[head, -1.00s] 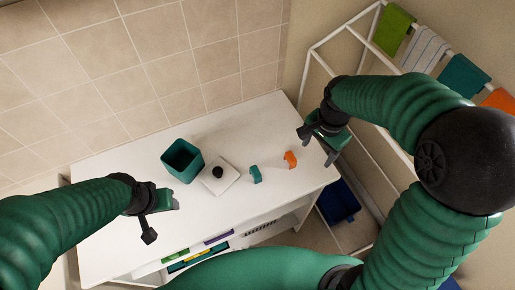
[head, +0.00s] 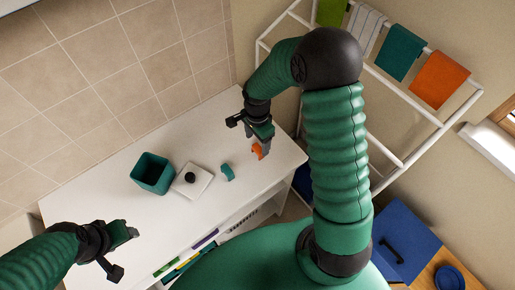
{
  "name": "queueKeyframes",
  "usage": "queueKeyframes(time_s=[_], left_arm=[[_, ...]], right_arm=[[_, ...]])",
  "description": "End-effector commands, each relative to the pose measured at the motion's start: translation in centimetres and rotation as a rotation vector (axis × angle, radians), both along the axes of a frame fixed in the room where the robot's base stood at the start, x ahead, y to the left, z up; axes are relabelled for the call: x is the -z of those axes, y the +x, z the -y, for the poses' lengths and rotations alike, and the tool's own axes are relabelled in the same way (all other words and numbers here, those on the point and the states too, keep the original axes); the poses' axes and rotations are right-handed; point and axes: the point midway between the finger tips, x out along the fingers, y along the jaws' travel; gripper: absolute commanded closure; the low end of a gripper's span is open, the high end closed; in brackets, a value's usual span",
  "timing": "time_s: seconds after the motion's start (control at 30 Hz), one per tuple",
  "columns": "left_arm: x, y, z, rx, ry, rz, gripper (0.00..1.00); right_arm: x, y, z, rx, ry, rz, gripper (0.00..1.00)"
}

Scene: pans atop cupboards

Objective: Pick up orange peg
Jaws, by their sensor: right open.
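The orange peg (head: 257,151) lies on the white tabletop near its right end. My right gripper (head: 268,150) is open, with its fingertips at the peg's right side and over it. I cannot tell whether they touch it. A teal peg (head: 228,172) lies to the left of the orange one.
A teal open box (head: 152,174) and a white square lid with a black knob (head: 192,181) stand on the white table (head: 110,190), left of the pegs. A white rack (head: 400,110) with hanging cloths is at the right. A blue panel (head: 395,240) is at lower right.

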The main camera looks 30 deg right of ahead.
Motion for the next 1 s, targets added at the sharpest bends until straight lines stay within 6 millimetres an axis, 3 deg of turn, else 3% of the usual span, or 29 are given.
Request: queueKeyframes(time_s=[0.2,0.47,0.9,1.0], left_arm=[[-1.1,0.0,0.0,0.000,0.000,0.000,0.48],[-1.0,0.0,0.0,0.000,0.000,0.000,0.48],[-1.0,0.0,0.0,0.000,0.000,0.000,0.48],[-1.0,0.0,0.0,0.000,0.000,0.000,0.48]], right_arm=[[3.7,-0.4,0.0,-0.001,0.002,-0.005,0.31],[4.3,-0.3,0.0,-0.001,0.000,-0.001,0.31],[4.2,-0.3,0.0,-0.001,0.000,-0.001,0.89],[4.2,-0.3,0.0,-0.001,0.000,-0.001,0.95]])
